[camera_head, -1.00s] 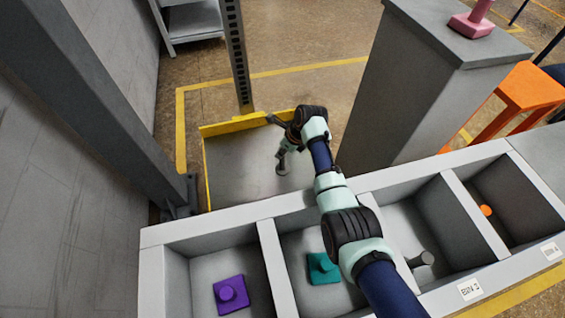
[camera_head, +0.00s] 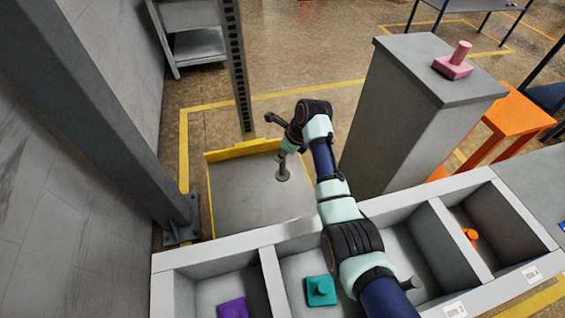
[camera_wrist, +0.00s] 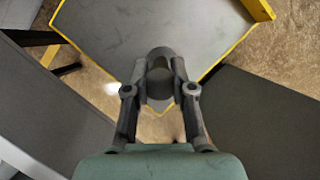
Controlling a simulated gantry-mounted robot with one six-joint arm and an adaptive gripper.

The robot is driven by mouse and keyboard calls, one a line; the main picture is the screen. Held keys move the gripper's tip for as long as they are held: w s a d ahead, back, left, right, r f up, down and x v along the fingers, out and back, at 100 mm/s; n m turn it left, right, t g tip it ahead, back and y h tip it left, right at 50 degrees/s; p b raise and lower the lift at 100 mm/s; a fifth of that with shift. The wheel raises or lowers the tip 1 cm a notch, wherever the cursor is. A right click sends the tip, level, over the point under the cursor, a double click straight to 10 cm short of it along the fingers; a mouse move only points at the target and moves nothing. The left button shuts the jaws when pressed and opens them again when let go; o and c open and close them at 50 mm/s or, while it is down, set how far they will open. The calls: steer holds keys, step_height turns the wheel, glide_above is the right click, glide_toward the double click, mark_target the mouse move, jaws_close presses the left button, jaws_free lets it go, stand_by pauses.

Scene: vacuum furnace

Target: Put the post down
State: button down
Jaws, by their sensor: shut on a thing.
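The post (camera_head: 282,168) is dark grey, with a thin upright stem and a round disc at its lower end. My gripper (camera_head: 284,150) is shut on its upper part. In the head view it hangs roughly upright over a grey platform (camera_head: 235,205) with yellow edging. I cannot tell whether the disc touches the platform. In the wrist view my gripper (camera_wrist: 160,88) has its two fingers on either side of the post (camera_wrist: 160,70), with the platform (camera_wrist: 110,30) behind it. The post's grasped part is partly hidden by the fingers.
A row of grey bins (camera_head: 262,245) stands in front, holding purple (camera_head: 233,308), teal (camera_head: 320,290) and orange (camera_head: 470,235) pieces. A tall grey pedestal (camera_head: 390,130) with a pink piece (camera_head: 455,62) stands right of the platform. A steel column (camera_head: 120,130) is at left.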

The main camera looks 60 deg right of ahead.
step_height(320, 180, up, 6)
steer(key=shift+p, duration=0.7)
